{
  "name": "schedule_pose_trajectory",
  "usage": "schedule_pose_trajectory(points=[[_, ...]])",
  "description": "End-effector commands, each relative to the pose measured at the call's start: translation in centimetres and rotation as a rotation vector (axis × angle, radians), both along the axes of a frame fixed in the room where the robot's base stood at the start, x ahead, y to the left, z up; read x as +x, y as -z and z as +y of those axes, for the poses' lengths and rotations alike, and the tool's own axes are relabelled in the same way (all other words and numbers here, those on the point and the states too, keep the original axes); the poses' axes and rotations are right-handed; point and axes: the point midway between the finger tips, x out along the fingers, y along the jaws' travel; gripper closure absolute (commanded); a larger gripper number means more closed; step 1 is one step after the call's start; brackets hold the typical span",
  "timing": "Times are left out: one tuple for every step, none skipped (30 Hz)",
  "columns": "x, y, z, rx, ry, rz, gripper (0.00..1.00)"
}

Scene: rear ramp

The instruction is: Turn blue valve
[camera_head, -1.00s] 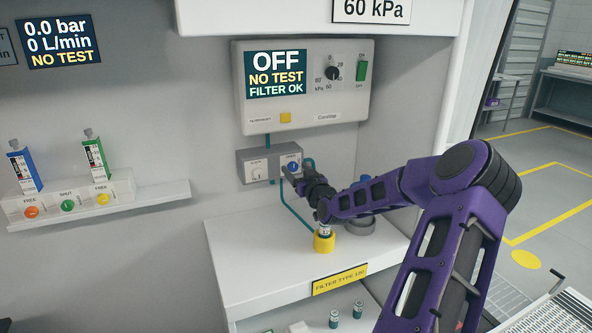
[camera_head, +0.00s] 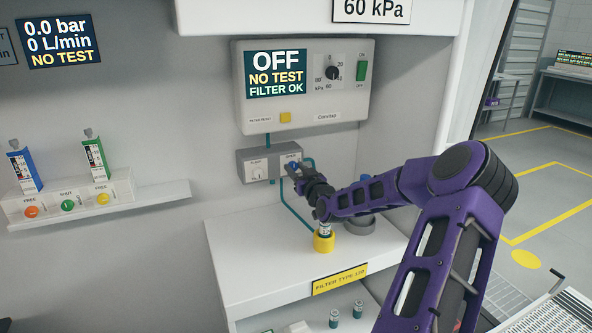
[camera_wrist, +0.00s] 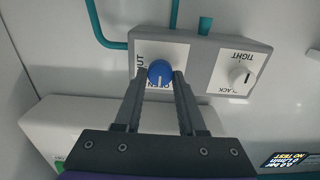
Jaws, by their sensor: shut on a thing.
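The blue valve (camera_wrist: 160,73) is a round blue knob with a white mark, on a white plate of a grey wall box. In the wrist view it sits between the tips of my gripper (camera_wrist: 160,82), whose two dark fingers are shut on it from both sides. In the head view my gripper (camera_head: 291,170) is at the right half of the grey box (camera_head: 255,167), and its fingers cover most of the valve. The plate's lettering, partly hidden, includes "OPEN".
A white knob (camera_wrist: 241,76) marked "TIGHT" and "SLACK" is beside the valve on the same box. Teal pipes (camera_wrist: 104,30) run from the box. A yellow-based filter (camera_head: 324,241) stands on the white bench below. A control panel (camera_head: 305,85) reading "OFF" hangs above.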

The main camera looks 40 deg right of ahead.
Motion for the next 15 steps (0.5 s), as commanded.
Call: schedule_pose_trajectory(points=[[-0.01,0.04,0.0,0.005,0.0,-0.001,1.0],[-0.01,0.04,0.0,0.011,0.0,-0.003,1.0],[-0.01,0.05,-0.01,0.02,0.0,-0.005,1.0],[-0.01,0.06,-0.01,0.029,0.0,-0.007,1.0],[-0.02,0.06,0.0,0.039,0.0,-0.009,1.0],[-0.02,0.07,-0.01,0.056,0.0,-0.014,1.0],[-0.03,0.07,-0.02,0.069,0.0,-0.017,1.0],[-0.03,0.07,-0.02,0.087,0.0,-0.021,1.0],[-0.03,0.08,-0.03,0.11,0.0,-0.026,1.0],[-0.03,0.08,-0.04,0.129,0.0,-0.031,1.0],[-0.03,0.09,-0.05,0.151,0.0,-0.036,1.0],[-0.04,0.09,-0.06,0.181,0.0,-0.043,1.0],[-0.04,0.1,-0.07,0.206,0.0,-0.05,1.0],[-0.04,0.1,-0.08,0.23,0.0,-0.055,1.0],[-0.04,0.11,-0.1,0.266,0.0,-0.064,1.0]])
